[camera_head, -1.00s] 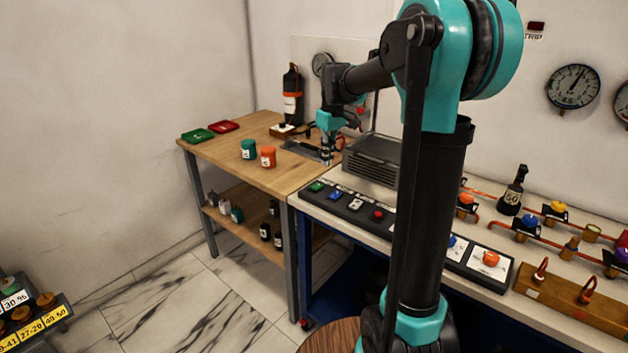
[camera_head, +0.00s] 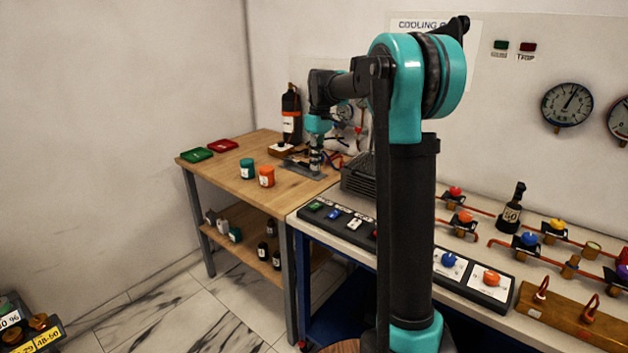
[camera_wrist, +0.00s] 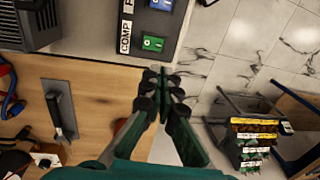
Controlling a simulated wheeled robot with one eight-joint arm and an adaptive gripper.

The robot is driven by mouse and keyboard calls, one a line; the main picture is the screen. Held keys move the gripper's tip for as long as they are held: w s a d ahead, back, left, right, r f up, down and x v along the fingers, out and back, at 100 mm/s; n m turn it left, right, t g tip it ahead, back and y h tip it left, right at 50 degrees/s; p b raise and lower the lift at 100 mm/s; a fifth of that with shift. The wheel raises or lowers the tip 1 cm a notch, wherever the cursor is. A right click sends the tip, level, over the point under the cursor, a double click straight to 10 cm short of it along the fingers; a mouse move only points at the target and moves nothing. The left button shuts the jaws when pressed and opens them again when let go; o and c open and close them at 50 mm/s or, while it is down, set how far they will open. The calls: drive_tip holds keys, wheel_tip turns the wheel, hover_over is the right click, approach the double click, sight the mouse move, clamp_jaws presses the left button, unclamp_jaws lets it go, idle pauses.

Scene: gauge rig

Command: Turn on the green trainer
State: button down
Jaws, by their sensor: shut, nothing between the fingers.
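The switch strip (camera_head: 345,221) runs along the front edge of the white bench. Its leftmost switch is a green rocker (camera_head: 315,206), beside a blue one (camera_head: 334,214). In the wrist view the green rocker (camera_wrist: 153,43) lies just beyond my fingertips, with a COMP label beside it. Which thing is the green trainer I cannot tell. My gripper (camera_head: 316,168) hangs over the right part of the wooden table, left of and behind the strip. In the wrist view my gripper (camera_wrist: 165,82) is shut and empty, apart from the switch. My arm hides part of the strip.
A grey ribbed box (camera_head: 360,178) stands behind the strip. The wooden table (camera_head: 222,168) holds a teal jar (camera_head: 247,168), an orange jar (camera_head: 267,176), trays and a dark bottle (camera_head: 291,112). A trowel-like tool (camera_wrist: 60,110) lies on it. Valves and pipes fill the bench's right side.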

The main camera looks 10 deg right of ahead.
sight(312, 206)
drive_tip(key=f, duration=0.8)
drive_tip(key=s+a+f, duration=0.1)
drive_tip(key=f, duration=0.4)
drive_tip(key=shift+a, duration=0.1)
drive_tip(key=shift+s, duration=0.1)
drive_tip(key=shift+s+a+f+t+h, duration=0.1)
drive_tip(key=shift+f+t+h, duration=0.2)
drive_tip(key=shift+w+d+r, duration=0.25)
drive_tip(key=shift+w+d, duration=0.35)
wheel_tip(312, 206, up, 14)
drive_tip(key=s+a, duration=0.1)
drive_tip(key=shift+a, duration=0.15)
drive_tip(key=shift+s+f, duration=0.1)
drive_tip(key=shift+s, duration=0.05)
idle(0.3)
